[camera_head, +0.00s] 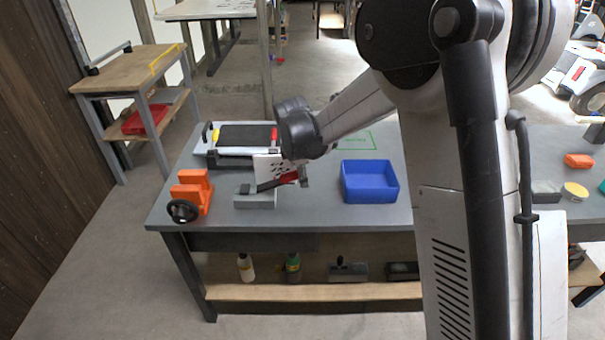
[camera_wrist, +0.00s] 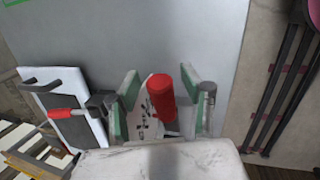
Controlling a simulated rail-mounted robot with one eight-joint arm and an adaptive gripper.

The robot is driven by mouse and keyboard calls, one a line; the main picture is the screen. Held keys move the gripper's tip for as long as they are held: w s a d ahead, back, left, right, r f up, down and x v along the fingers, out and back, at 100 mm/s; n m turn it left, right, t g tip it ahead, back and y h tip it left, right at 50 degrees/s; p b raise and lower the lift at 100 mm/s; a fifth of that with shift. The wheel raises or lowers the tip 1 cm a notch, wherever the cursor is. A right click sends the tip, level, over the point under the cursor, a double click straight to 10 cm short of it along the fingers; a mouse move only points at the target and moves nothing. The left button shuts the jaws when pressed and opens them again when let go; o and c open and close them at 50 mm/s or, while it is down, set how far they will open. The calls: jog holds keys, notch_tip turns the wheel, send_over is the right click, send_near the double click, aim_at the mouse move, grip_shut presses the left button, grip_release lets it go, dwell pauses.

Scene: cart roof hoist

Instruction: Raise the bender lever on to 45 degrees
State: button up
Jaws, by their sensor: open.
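The bender is a grey block (camera_head: 256,201) on the front left of the bench. Its dark lever (camera_head: 268,185) runs at a low slant up to the right and ends in a red grip (camera_head: 288,178). My gripper (camera_head: 291,171) is at the grip end, partly hiding it in the head view. In the wrist view, the red grip (camera_wrist: 161,94) stands between the two green-padded fingers of my gripper (camera_wrist: 161,84). The fingers are open, with a gap showing on each side of the grip. The bender block is not clearly seen in the wrist view.
Behind my gripper is a black-topped device (camera_head: 245,135) with a red handle. An orange tool with a black wheel (camera_head: 191,194) stands left of the bender. A blue bin (camera_head: 369,182) stands to the right. Bare bench top (camera_head: 325,205) lies between bender and bin.

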jog(key=v, duration=1.2)
